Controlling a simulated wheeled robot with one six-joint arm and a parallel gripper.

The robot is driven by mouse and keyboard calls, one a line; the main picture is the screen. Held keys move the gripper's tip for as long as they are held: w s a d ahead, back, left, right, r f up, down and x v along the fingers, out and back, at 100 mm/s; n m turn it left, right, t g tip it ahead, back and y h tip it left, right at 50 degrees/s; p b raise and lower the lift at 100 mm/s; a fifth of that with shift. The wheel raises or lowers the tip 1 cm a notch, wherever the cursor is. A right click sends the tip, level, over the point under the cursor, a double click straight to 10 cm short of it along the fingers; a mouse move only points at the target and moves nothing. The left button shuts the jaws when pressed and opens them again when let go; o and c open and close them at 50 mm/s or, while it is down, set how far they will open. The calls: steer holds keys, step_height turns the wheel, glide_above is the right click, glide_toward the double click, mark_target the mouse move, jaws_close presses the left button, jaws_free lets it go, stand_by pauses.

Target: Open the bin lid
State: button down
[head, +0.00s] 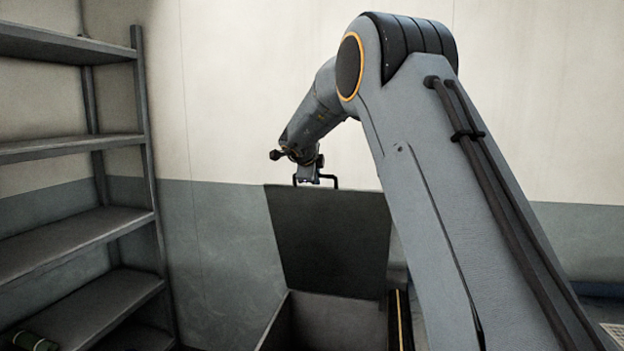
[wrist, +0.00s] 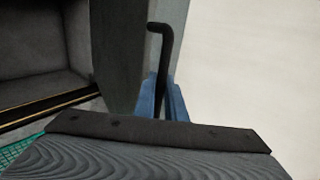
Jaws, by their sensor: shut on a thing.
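The bin (head: 335,322) stands at the bottom middle of the head view, its box open at the top. Its dark lid (head: 330,245) stands nearly upright at the back of the box. A black bar handle (head: 336,181) is at the lid's upper edge. My gripper (head: 307,181) is shut on this handle. In the wrist view the handle (wrist: 164,40) rises between the blue fingers of my gripper (wrist: 162,98). The lid (wrist: 118,50) is a grey panel just left of it, and the bin's dark inside (wrist: 35,45) shows further left. The fingertips are partly hidden.
A grey metal shelf unit (head: 75,240) stands at the left, with a green roll (head: 33,342) on a low board. A pale wall with a grey lower band (head: 225,240) is close behind the bin. Green netting (wrist: 18,152) shows at the wrist view's lower left.

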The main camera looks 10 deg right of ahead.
steer(key=shift+w+a, duration=0.1)
stand_by(0.3)
steer(key=c, duration=1.8)
jaws_free()
steer(key=shift+a, duration=0.1)
steer(key=shift+d, duration=0.2)
